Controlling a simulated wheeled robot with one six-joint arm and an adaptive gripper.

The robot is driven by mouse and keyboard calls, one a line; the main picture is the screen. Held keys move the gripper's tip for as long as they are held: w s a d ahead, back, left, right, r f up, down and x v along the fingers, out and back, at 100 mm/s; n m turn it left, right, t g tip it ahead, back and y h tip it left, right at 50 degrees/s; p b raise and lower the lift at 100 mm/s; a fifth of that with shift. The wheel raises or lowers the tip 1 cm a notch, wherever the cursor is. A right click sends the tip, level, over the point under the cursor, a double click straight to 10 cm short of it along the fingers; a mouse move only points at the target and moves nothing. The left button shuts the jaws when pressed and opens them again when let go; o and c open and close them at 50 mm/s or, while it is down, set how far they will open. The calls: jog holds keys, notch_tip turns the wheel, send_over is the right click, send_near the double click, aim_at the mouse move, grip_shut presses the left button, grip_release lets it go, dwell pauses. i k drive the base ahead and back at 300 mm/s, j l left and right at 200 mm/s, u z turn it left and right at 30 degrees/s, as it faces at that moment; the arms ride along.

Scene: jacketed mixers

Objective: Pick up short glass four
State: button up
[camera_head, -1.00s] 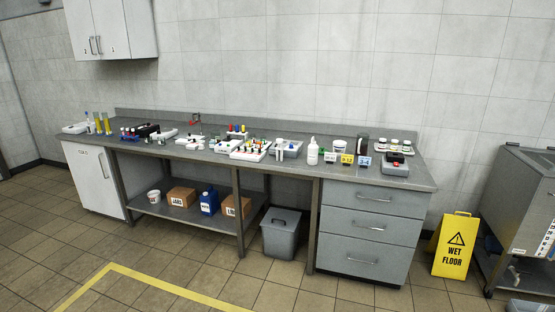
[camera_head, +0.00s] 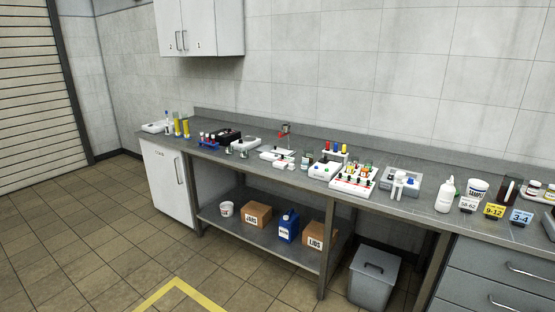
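My gripper is not in view. The grey workbench (camera_head: 410,208) runs along the wall with many small lab items on it. Small clear glass-like vessels stand near its middle: one (camera_head: 308,158) beside a white device and one (camera_head: 244,153) near the front edge. They are too small to read any number, so I cannot tell which is short glass four. Tall yellow-filled cylinders (camera_head: 182,127) stand at the left end.
A white bottle (camera_head: 445,195), a white tub (camera_head: 477,190) and number cards (camera_head: 494,211) stand at the bench's right. Boxes (camera_head: 257,214) and a blue jug (camera_head: 288,227) sit on the lower shelf. A grey bin (camera_head: 374,276) stands below. The tiled floor in front is clear.

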aim_at(364, 172)
jog(key=i+j+z, duration=0.35)
jog(key=i, duration=0.4)
jog(key=i+j+z, duration=0.4)
jog(key=i+j, duration=0.35)
